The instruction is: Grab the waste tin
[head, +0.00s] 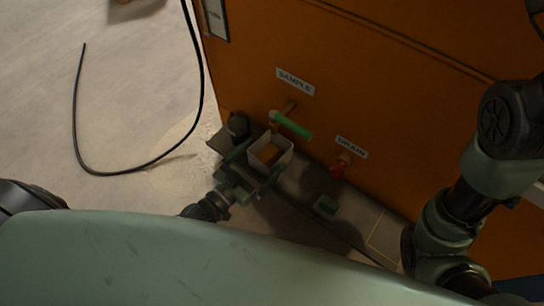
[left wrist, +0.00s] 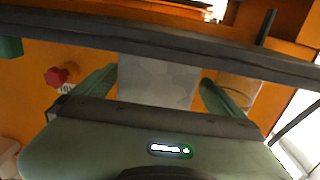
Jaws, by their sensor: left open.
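The waste tin appears to be the pale, square, open-topped container (head: 284,157) below the SAMPLE tap (head: 292,125) in the head view. Its inside looks orange-brown; I cannot tell whether that is its contents. My left gripper (head: 254,163) is open at the tin, with its green fingers on either side of it. In the left wrist view a grey wall of the tin (left wrist: 156,82) fills most of the gap between the fingers of the left gripper (left wrist: 160,94). I cannot tell whether either finger touches it. My right arm shows at the right, but its gripper is out of view.
An orange cabinet (head: 370,85) stands behind a dark ledge (head: 300,190). A dark cylinder (head: 238,125) stands left. A black hose (head: 76,125) lies on the floor.

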